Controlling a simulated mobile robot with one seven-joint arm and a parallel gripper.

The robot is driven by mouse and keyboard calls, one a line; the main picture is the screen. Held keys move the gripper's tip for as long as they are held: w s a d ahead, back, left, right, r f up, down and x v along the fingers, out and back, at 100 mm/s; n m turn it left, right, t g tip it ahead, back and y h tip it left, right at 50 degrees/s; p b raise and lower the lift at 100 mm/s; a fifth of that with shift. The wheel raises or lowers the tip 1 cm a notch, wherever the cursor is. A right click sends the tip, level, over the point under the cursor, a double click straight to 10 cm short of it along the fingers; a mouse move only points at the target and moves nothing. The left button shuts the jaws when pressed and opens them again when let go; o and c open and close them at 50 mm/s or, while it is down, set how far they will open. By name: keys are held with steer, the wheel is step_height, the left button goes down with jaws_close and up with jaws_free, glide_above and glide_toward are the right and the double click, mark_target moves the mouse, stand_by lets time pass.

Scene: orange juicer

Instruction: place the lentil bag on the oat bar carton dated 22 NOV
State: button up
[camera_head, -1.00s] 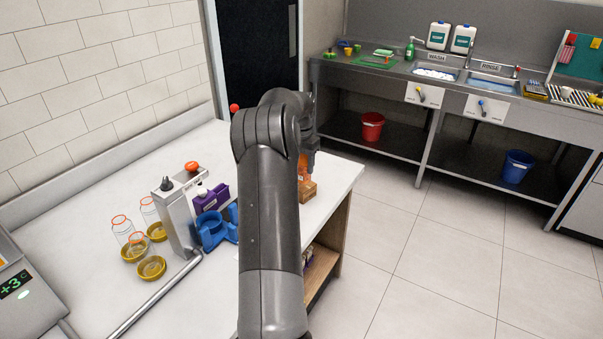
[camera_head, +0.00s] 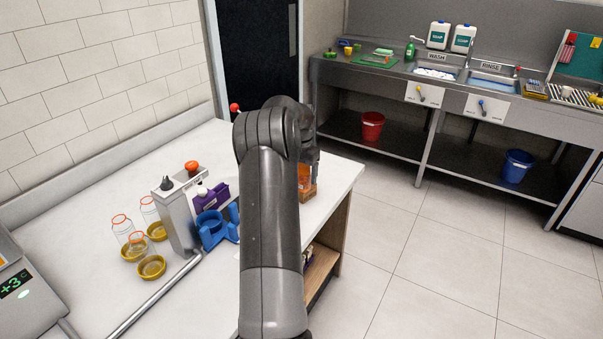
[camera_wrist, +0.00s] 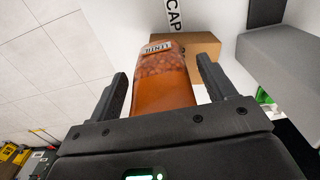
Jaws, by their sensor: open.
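The lentil bag (camera_wrist: 165,85) is orange-brown with a white label reading LENTIL. In the wrist view it lies between my open fingers (camera_wrist: 162,75), with a gap on both sides. The brown carton (camera_wrist: 205,45) shows behind the bag's label end; no date is readable on it. In the head view the orange bag (camera_head: 304,172) appears on top of the carton (camera_head: 308,192), near the counter's right end. My gripper (camera_head: 312,172) is beside the bag there, partly hidden by my arm.
A blue holder (camera_head: 212,230), a purple box (camera_head: 210,198) and a grey dispenser (camera_head: 177,220) stand left of my arm. Glass jars and yellow bowls (camera_head: 151,267) are farther left. The counter's right edge (camera_head: 345,195) is close to the carton.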

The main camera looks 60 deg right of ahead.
steer(key=shift+r, duration=0.1)
step_height(320, 180, up, 12)
steer(key=shift+r, duration=0.1)
stand_by(0.4)
steer(key=w+a+r+n+t, duration=0.15)
steer(key=w+a+r, duration=0.3)
steer(key=a, duration=0.45)
steer(key=w+a+r+n, duration=0.3)
steer(key=a+r, duration=0.2)
steer(key=a, duration=0.4)
steer(key=s+a+r+n+t, duration=0.1)
steer(key=a+r+n, duration=0.1)
steer(key=a, duration=0.7)
steer(key=a+r+n+t, duration=0.1)
steer(key=a+r+n, duration=0.1)
steer(key=a, duration=0.7)
steer(key=s+a+n, duration=0.2)
steer(key=s+a, duration=0.1)
steer(key=a, duration=0.4)
steer(key=s+a+n, duration=0.2)
steer(key=s+a, duration=0.1)
steer(key=a, duration=0.4)
steer(key=s+a+f+n+t, duration=0.2)
steer(key=s+a+f+n, duration=0.3)
steer(key=s+a, duration=0.5)
steer(key=shift+s+a+f, duration=0.25)
steer(key=shift+a+f, duration=0.3)
steer(key=shift+f, duration=0.35)
steer(key=shift+n, duration=0.25)
